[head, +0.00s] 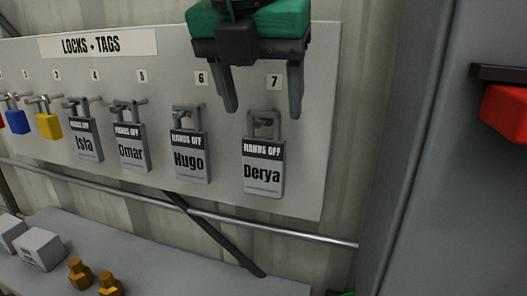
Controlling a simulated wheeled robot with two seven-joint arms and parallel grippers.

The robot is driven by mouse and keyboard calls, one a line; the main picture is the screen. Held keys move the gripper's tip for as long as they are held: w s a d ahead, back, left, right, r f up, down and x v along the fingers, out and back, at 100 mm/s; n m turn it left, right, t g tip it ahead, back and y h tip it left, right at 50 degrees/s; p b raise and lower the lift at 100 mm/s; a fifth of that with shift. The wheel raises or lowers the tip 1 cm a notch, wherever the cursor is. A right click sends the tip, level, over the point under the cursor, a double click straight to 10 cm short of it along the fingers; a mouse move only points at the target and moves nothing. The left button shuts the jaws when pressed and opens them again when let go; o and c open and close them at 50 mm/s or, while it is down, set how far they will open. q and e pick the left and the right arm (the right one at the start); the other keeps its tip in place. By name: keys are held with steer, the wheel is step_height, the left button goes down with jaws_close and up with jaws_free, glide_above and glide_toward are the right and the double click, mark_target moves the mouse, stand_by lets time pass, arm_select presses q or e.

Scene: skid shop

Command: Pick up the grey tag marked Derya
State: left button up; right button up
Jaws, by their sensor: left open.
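The grey tag marked Derya (263,176) hangs at the right end of the locks and tags board, under the number 7. Its dark band reads HANDS OFF. My left gripper (261,108) comes in from the top of the head view, fingers pointing down. It is open, and its two fingertips show either side of the tag's upper loop; I cannot tell how far in front of the board they are. My right gripper is not in view.
Grey tags marked Hugo (190,158), Omar (132,150) and Isla (86,142) hang to the left, then a yellow padlock (49,126) and a blue one (17,122). A shelf (190,270) below holds white boxes and brass fittings. A grey cabinet (420,200) stands right.

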mark_target(263, 112)
arm_select(q)
steer(key=shift+p+x, duration=0.4)
steer(key=shift+x, duration=0.65)
steer(key=shift+w+f, duration=0.2)
steer(key=shift+f, duration=0.3)
steer(key=c, duration=1.3)
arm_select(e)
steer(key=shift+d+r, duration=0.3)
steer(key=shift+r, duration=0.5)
arm_select(q)
steer(key=shift+r, duration=0.1)
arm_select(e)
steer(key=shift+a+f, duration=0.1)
